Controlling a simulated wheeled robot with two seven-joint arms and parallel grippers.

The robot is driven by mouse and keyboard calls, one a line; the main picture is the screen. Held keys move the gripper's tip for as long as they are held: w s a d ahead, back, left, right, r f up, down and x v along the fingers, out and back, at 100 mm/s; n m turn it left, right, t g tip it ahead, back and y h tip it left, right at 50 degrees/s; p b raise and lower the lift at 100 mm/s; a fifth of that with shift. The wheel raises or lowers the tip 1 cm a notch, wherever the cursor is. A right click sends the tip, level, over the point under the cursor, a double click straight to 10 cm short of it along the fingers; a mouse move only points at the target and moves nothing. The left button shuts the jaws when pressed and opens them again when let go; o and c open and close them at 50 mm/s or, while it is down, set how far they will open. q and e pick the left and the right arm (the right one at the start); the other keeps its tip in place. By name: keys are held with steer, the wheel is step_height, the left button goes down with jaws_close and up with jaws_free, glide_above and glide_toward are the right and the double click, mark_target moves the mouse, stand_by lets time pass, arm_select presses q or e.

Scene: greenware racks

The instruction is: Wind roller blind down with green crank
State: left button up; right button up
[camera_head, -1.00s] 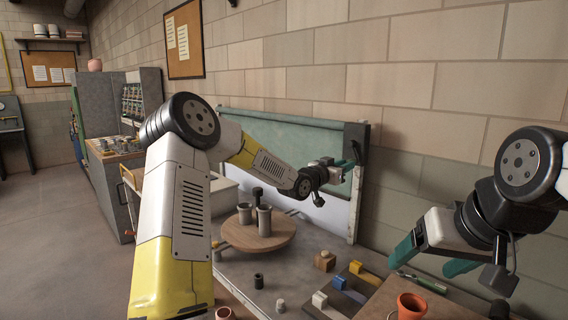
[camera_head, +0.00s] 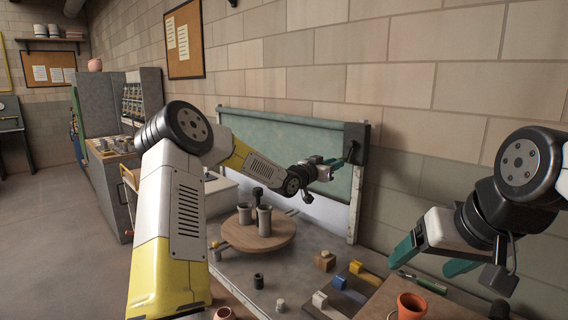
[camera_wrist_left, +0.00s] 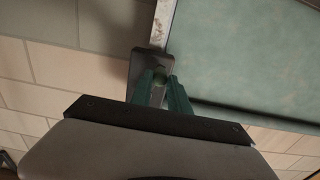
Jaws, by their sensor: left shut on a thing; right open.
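The roller blind (camera_head: 280,145) is a green sheet in a frame against the wall, hanging part way down with a pale strip bare below it. The dark crank housing (camera_head: 357,141) sits at its upper right corner. My left gripper (camera_head: 343,163) reaches to this housing. In the left wrist view its teal fingers (camera_wrist_left: 163,88) are shut on the green crank (camera_wrist_left: 159,80), mostly hidden between them, in front of the housing (camera_wrist_left: 150,68). The blind's edge (camera_wrist_left: 240,60) shows to the right there. My right gripper (camera_head: 430,255) is open and empty at the right, above the bench.
A round wooden board (camera_head: 278,236) with grey cups stands on the bench below the blind. Coloured blocks (camera_head: 355,268), a terracotta pot (camera_head: 411,306) and small dark pieces lie in front. The wall is close behind the blind.

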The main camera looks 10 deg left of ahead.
arm_select(q)
steer(key=shift+a+r, duration=0.1)
steer(key=shift+w+a+r, duration=0.4)
steer(key=shift+w+a, duration=0.1)
steer(key=shift+a, duration=0.15)
steer(key=shift+a, duration=0.1)
steer(key=shift+w+a+r, duration=0.4)
steer(key=shift+a+r, duration=0.15)
steer(key=shift+r, duration=0.1)
steer(key=shift+r, duration=0.1)
steer(key=shift+w+a+r, duration=0.15)
steer(key=shift+a+r, duration=0.05)
steer(key=shift+r, duration=0.2)
steer(key=shift+w+a+r, duration=0.1)
steer(key=shift+a+r, duration=0.1)
steer(key=shift+r, duration=0.2)
